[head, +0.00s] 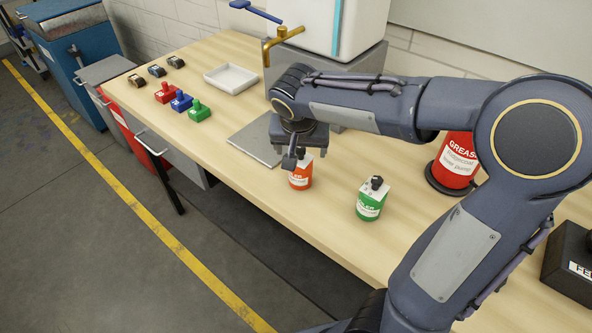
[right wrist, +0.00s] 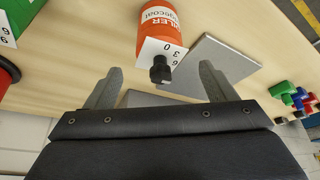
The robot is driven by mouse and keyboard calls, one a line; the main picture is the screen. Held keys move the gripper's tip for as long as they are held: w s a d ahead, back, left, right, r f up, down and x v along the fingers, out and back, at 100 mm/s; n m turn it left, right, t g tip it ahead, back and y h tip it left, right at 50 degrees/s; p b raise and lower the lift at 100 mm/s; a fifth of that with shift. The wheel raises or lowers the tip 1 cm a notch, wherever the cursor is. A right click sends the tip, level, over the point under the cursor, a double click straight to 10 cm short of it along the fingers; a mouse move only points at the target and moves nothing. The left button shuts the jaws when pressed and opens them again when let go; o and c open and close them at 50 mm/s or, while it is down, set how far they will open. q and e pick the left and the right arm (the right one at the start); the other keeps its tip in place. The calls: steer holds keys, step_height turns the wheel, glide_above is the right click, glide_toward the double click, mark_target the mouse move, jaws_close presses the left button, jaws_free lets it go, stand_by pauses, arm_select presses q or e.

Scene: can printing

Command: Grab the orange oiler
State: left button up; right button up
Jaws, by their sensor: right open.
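The orange oiler (head: 300,179), with a white label and a black cap, stands upright on the wooden workbench (head: 330,225). My right gripper (head: 296,152) is just above it in the head view and hides part of its top. In the right wrist view the orange oiler (right wrist: 160,28) shows ahead, between the lines of the two spread fingers. Its black cap lies near the gap between the open fingertips (right wrist: 162,70). The jaws hold nothing. My left gripper is not in view.
A green oiler (head: 371,200) stands to the right of the orange one. A flat grey plate (head: 253,145) lies to the left. A red grease can (head: 455,165) stands behind my right arm. Colored stamps (head: 181,101) and a white tray (head: 230,78) are further left.

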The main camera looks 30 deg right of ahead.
mark_target(300, 171)
steer(key=x, duration=0.5)
steer(key=shift+f, duration=0.35)
steer(key=shift+a, duration=0.1)
steer(key=c, duration=1.2)
